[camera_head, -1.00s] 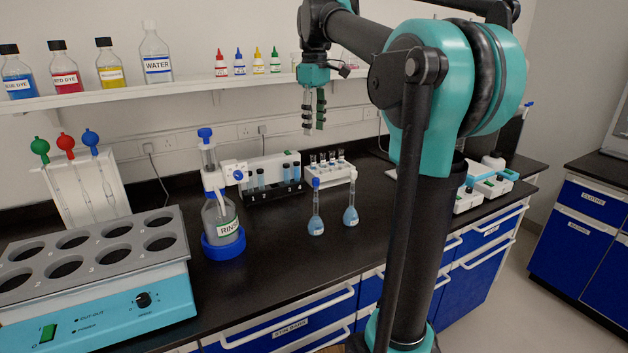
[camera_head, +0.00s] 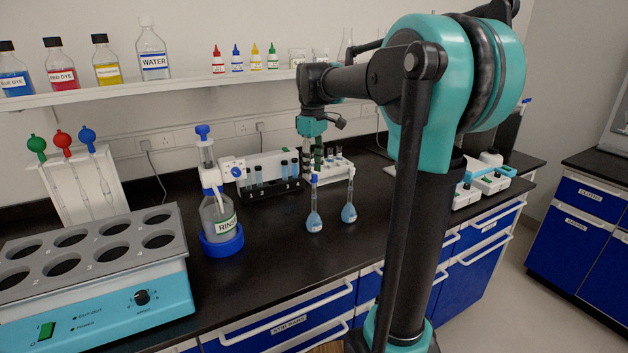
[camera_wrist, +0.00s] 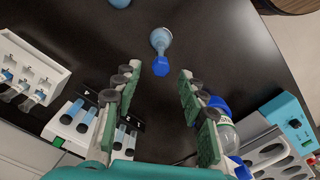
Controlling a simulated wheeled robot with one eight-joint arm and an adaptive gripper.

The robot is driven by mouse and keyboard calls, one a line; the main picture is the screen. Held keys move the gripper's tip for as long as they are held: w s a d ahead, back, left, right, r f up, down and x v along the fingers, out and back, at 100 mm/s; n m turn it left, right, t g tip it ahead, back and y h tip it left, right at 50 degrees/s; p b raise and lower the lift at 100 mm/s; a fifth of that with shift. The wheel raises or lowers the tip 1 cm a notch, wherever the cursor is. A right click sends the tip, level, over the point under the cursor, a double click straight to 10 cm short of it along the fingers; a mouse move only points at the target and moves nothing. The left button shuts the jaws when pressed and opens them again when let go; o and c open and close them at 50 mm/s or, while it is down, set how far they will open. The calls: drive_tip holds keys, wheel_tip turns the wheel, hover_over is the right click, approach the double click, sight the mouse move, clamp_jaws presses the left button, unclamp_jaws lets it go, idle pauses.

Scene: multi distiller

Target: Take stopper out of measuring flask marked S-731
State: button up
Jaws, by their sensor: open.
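Two measuring flasks with pale blue liquid stand upright on the black bench in the head view: a left flask (camera_head: 313,222) with a blue stopper (camera_head: 314,178), and a right flask (camera_head: 349,213) with a blue stopper (camera_head: 351,171). No S-731 marking is readable on either. My gripper (camera_head: 312,157) points down behind and above the left flask, with its fingers partly blending into the rack behind. In the wrist view my gripper (camera_wrist: 174,74) is open and empty. The left flask's stopper (camera_wrist: 161,66) shows beyond the fingertips, and the right flask (camera_wrist: 119,2) is cut off at the top edge.
A rinse bottle (camera_head: 217,215) in a blue base stands left of the flasks. A tube rack (camera_head: 272,190) and a white rack (camera_head: 338,170) stand behind. A block with round wells (camera_head: 95,280) fills the front left. Bench in front of the flasks is clear.

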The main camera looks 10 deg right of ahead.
sight(313, 175)
drive_tip(key=shift+f, duration=1.6)
drive_tip(key=c, duration=0.8)
